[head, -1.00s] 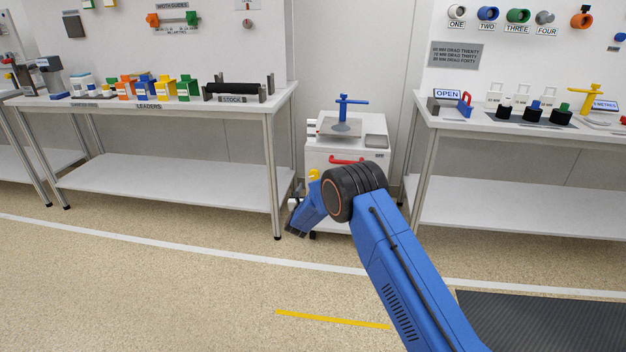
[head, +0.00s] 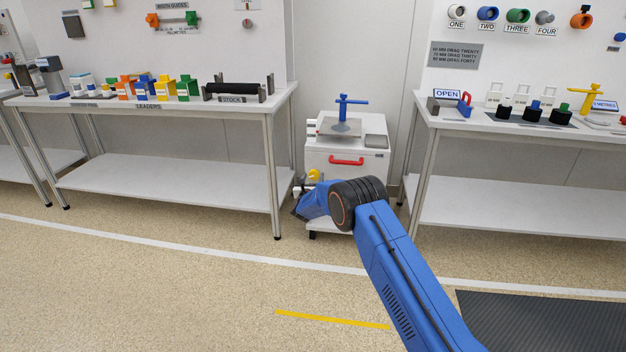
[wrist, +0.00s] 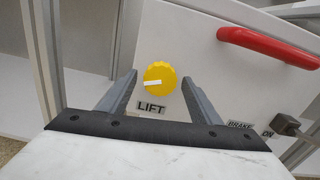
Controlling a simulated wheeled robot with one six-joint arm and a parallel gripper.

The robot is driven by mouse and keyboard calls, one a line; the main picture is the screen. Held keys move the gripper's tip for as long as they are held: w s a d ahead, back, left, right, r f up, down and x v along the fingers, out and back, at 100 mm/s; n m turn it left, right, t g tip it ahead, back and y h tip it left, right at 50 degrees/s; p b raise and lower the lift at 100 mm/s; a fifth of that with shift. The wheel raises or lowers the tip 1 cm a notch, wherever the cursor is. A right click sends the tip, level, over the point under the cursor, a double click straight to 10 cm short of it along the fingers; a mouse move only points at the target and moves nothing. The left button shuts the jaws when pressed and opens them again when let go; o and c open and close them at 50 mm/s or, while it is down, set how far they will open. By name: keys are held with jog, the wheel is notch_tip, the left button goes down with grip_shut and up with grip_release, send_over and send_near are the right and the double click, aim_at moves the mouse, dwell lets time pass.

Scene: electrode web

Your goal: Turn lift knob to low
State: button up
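The lift knob (wrist: 159,76) is a round yellow knob with a white pointer mark, on the white front of a cabinet above a LIFT label (wrist: 151,107). In the wrist view the pointer lies nearly level, toward the left. The knob also shows in the head view (head: 314,175), just above my arm. My gripper (wrist: 159,92) is open, its two grey fingers apart on either side of the knob in the picture. I cannot tell how far the fingertips are from the panel. In the head view the gripper is largely hidden by my wrist.
The white cabinet (head: 366,170) has a red handle (head: 347,160) and a blue-handled fixture (head: 346,112) on top. In the wrist view a brake lever (wrist: 287,124) sits right of the knob. Tables stand left (head: 160,187) and right (head: 520,208). The floor in front is clear.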

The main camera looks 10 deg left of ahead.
jog(key=c, duration=0.9)
jog(key=shift+n, duration=0.4)
